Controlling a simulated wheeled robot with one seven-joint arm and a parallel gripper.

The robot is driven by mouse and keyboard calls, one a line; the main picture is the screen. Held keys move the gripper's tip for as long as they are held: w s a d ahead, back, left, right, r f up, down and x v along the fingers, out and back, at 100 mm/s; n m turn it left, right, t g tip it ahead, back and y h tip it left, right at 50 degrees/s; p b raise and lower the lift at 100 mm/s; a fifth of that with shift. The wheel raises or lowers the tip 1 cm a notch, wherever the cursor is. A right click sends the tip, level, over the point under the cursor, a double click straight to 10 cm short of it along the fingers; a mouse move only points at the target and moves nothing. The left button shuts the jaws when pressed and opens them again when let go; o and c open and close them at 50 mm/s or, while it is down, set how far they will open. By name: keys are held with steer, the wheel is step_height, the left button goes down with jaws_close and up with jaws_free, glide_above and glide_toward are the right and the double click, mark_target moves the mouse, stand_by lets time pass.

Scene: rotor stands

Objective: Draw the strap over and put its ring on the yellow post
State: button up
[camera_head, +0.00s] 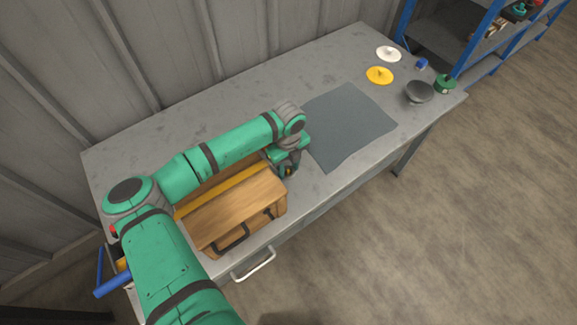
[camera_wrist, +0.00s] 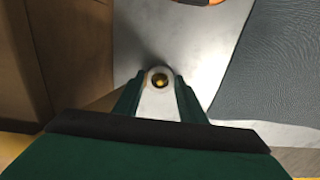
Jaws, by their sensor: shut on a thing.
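A yellow strap (camera_head: 222,190) lies across the top of a wooden case (camera_head: 240,212) with dark handles, running toward my gripper (camera_head: 289,167) at the case's right end. In the wrist view my gripper (camera_wrist: 158,92) is shut on a pale ring tab (camera_wrist: 158,104) with a rounded end. A round brass-yellow spot (camera_wrist: 160,80) shows inside the tab's hole; it may be the top of the yellow post. I cannot tell whether the ring is around the post or above it. The fingers and wrist hide the rest of the post and the strap's end.
A dark grey mat (camera_head: 348,125) lies right of the case. White (camera_head: 389,54) and yellow (camera_head: 380,75) discs, a dark bowl (camera_head: 419,92) and a green object (camera_head: 445,84) stand at the bench's far right. Blue shelving (camera_head: 470,45) is beyond.

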steer(key=o, duration=1.6)
steer(key=shift+c, duration=0.2)
step_height(320, 180, up, 9)
stand_by(1.0)
stand_by(0.5)
